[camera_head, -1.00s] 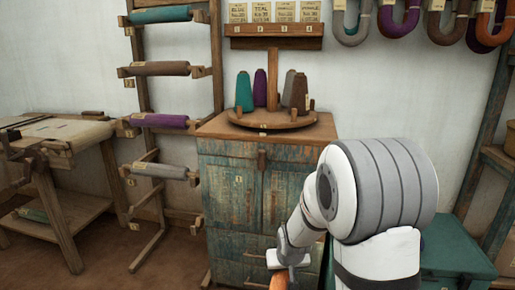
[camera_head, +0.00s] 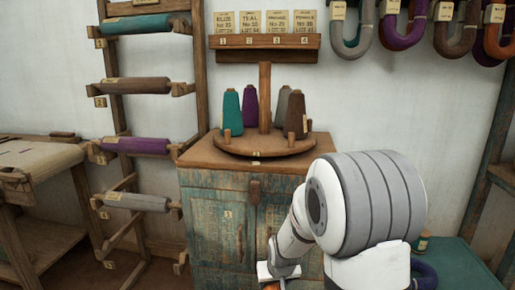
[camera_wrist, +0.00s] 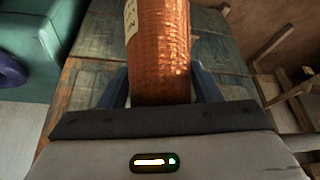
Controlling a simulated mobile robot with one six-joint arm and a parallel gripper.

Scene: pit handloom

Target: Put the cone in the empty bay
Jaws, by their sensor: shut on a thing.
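My gripper (camera_wrist: 162,88) is shut on an orange-copper cone (camera_wrist: 160,55), which has a pale label on its left side. The cone's far end runs out of the top of the wrist view. In the head view my gripper (camera_head: 278,273) is at the bottom edge, in front of the cabinet and below its top; the cone is almost wholly cut off there. A round wooden turntable (camera_head: 264,147) on the cabinet bears a teal cone (camera_head: 232,110), a purple cone (camera_head: 250,110), a grey cone (camera_head: 282,106) and a brown cone (camera_head: 295,115). Its front part is bare, between two short pegs.
The worn blue-green cabinet (camera_head: 225,210) stands against the wall. A post (camera_head: 265,95) rises from the turntable's middle, below a label shelf (camera_head: 264,42). A roller rack (camera_head: 137,145) stands at left. A teal chest (camera_head: 450,262) is low at right.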

